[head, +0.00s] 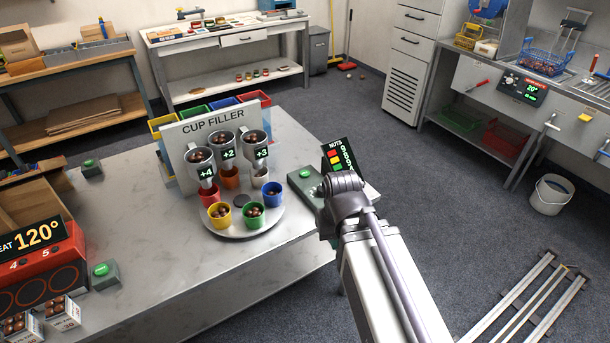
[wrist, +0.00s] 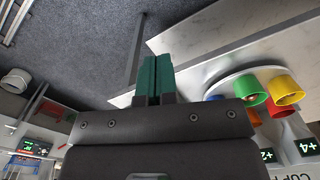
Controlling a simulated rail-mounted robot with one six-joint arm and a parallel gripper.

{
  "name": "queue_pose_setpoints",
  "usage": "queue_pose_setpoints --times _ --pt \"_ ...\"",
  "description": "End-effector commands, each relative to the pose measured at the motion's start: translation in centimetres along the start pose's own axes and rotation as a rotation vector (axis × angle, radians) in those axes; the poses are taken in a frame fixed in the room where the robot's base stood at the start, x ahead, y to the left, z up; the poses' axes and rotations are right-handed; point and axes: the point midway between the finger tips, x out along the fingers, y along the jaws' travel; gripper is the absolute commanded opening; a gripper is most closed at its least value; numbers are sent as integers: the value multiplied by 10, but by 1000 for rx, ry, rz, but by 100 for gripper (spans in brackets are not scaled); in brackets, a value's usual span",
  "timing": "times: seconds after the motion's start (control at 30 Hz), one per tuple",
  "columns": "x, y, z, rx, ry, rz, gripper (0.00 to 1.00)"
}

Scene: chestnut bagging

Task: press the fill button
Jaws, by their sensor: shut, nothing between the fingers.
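The cup filler (head: 222,127) stands on the marble-topped table, with several nut-filled hoppers marked +4, +2 and +3. Under it, a round plate (head: 244,228) carries several coloured cups, among them a yellow cup (head: 220,216) and a green cup (head: 254,216). A green button (head: 305,173) sits on a grey box right of the plate, beside my arm; its label is too small to read. My gripper (wrist: 153,72) shows teal fingers pressed together, empty, near the table edge in the wrist view. In the head view my arm hides the fingers. No button shows in the wrist view.
Two other green buttons stand on the table, at the back left (head: 92,164) and front left (head: 102,269). A NUTS display (head: 340,157) stands just behind my arm. A red heater (head: 40,262) reading 120° is at left.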

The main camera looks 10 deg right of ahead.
Motion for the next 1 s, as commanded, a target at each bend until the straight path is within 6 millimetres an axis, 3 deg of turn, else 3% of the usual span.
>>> queue_pose_setpoints --times 0.87,0.93,1.0 --pt "3 1 0 3 0 0 0" --pt "11 5 -6 12 0 0 0" --pt "16 7 -24 20 1 -7 0"
